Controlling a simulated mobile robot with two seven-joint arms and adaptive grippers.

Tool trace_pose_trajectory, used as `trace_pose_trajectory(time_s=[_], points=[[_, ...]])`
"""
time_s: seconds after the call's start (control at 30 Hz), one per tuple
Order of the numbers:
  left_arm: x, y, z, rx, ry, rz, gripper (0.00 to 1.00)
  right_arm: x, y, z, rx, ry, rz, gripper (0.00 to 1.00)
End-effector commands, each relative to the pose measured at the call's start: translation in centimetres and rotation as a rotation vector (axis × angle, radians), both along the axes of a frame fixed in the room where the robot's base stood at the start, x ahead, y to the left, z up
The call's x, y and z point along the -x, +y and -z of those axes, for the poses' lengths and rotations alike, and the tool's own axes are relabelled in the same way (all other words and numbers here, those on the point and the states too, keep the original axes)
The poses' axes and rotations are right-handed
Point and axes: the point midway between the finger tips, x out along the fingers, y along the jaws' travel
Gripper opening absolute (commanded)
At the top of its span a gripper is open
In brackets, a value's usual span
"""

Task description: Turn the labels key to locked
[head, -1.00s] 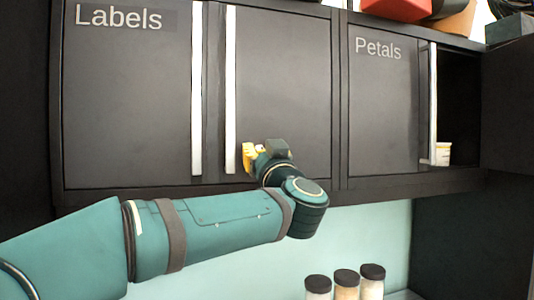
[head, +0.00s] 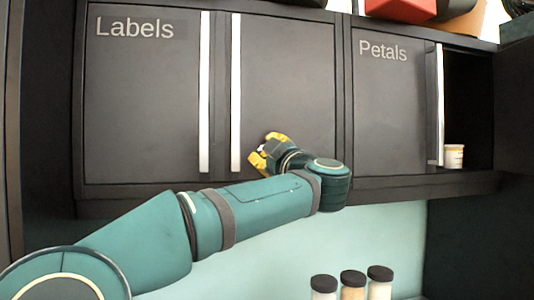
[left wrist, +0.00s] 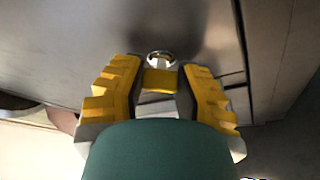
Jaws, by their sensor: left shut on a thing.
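The dark Labels cabinet (head: 145,110) has two doors, both closed, with long white vertical handles. My left gripper (head: 263,148) is at the lower part of its right door, right of the handle. In the left wrist view, a round metal lock ring (left wrist: 162,56) sits on the door face just beyond the yellow fingertips. A small pale piece, seemingly the key (left wrist: 161,65), shows between the fingers at the ring. The gripper is shut on it. The key's exact angle cannot be made out, and no lock marking is readable. My right gripper is out of view.
The Petals cabinet (head: 385,120) is to the right, with a dark open section beside its handle holding a small jar (head: 453,156). Several dark-lidded jars (head: 352,285) stand below. A red object (head: 400,10) is on top of the cabinets.

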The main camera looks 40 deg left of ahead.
Motion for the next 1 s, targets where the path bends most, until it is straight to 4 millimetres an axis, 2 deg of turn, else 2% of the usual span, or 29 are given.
trace_pose_trajectory(time_s=[0.6, 1.0], points=[[0.13, 0.1, -0.33, 0.354, -0.426, 0.001, 0.0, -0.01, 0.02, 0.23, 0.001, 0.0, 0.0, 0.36], [0.13, 0.12, -0.3, 0.473, -0.566, 0.002, 0.0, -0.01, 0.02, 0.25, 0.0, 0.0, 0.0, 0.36]])
